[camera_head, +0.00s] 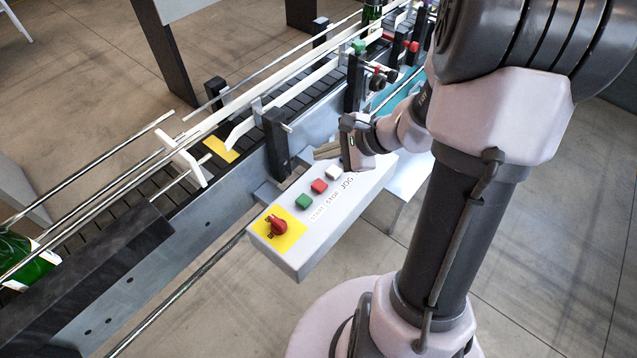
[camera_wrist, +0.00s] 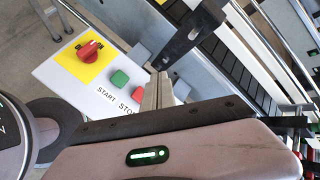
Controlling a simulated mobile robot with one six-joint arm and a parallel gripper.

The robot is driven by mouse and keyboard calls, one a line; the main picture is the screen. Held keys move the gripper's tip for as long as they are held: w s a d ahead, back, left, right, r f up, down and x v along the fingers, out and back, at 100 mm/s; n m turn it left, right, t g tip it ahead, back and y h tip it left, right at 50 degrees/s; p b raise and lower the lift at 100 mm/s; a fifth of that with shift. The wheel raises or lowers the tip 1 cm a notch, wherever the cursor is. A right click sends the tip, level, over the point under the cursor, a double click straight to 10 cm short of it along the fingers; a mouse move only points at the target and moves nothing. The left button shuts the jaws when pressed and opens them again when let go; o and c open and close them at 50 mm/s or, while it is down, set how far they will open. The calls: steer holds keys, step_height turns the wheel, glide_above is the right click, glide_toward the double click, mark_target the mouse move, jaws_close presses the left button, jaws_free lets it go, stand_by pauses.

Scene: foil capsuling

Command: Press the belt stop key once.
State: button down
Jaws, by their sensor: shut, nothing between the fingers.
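The red STOP key (camera_head: 319,186) sits on the pale control box (camera_head: 345,218), between the green START key (camera_head: 303,202) and the white JOG key (camera_head: 333,173). In the wrist view the STOP key (camera_wrist: 138,94) shows just left of my fingers, and its label is partly covered by my gripper. My gripper (camera_wrist: 160,80) is shut and empty. In the head view my gripper (camera_head: 317,153) is over the far end of the box, beyond the JOG key, with its fingers pointing left. It appears apart from the STOP key; its exact height is unclear.
A red rotary switch (camera_head: 277,226) on a yellow plate stands at the near end of the box. The conveyor (camera_head: 185,180), with rails and a black post (camera_head: 276,143), runs behind it. A green bottle (camera_head: 22,262) lies at the lower left. Floor is open in front.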

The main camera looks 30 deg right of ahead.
steer(key=b, duration=0.6)
glide_above(323, 186)
step_height(323, 186, down, 8)
steer(key=shift+r, duration=0.2)
steer(key=shift+f, duration=0.4)
steer(key=shift+b, duration=0.3)
stand_by(0.7)
steer(key=shift+f+b, duration=0.4)
steer(key=shift+b, duration=0.1)
steer(key=shift+f+b, duration=0.55)
steer(key=shift+b, duration=0.1)
stand_by(0.6)
steer(key=shift+r, duration=0.15)
steer(key=shift+r+p, duration=0.7)
steer(key=shift+r, duration=0.15)
steer(key=shift+r, duration=0.1)
